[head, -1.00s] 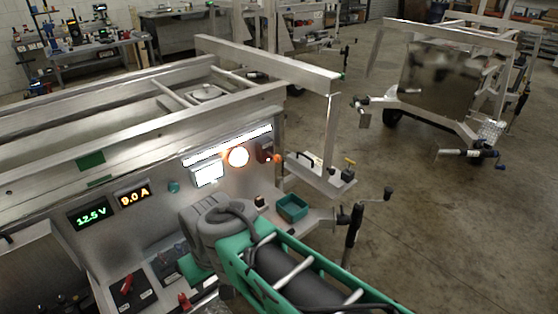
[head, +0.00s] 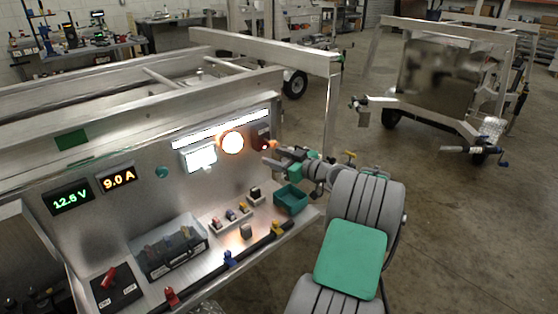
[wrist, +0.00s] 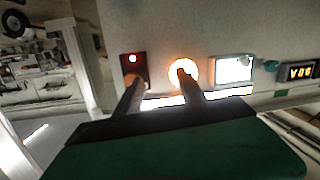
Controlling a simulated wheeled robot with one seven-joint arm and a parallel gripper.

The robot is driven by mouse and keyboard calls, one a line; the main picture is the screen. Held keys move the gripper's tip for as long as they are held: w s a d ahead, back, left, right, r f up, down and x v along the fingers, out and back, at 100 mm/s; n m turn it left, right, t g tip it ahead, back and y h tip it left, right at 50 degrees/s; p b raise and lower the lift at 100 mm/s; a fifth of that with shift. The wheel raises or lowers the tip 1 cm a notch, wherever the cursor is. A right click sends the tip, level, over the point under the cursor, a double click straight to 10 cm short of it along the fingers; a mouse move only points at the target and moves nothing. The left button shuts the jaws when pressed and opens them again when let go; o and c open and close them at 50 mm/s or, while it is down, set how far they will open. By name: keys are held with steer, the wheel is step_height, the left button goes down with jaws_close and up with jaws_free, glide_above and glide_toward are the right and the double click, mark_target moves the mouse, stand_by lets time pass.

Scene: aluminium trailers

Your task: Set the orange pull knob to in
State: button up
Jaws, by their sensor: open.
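The orange pull knob (head: 274,145) shows as a small orange spot at the right end of the upright metal panel, beside a dark switch box (head: 261,135). My gripper (head: 268,155) is right at it, pointing left toward the panel, and partly covers it. In the wrist view, the gripper's two fingers (wrist: 158,78) are apart with nothing seen between them. One fingertip overlaps the dark box with a red light (wrist: 133,68), the other overlaps the glowing orange lamp (wrist: 184,66). I cannot make out the knob in the wrist view, nor whether it is in or out.
The lamp (head: 232,142), a lit white screen (head: 199,158) and two number displays line the panel. A teal bin (head: 291,199) and several small parts stand on the shelf below. A metal frame post (head: 331,110) rises behind my gripper.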

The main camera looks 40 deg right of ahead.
mark_target(273, 144)
steer(key=s+d+t+h, duration=0.1)
steer(key=s+d+t, duration=0.1)
steer(key=s+d, duration=0.25)
steer(key=w, duration=0.8)
steer(key=shift+w+p, duration=0.35)
steer(key=shift+r, duration=0.1)
jaws_close()
stand_by(0.5)
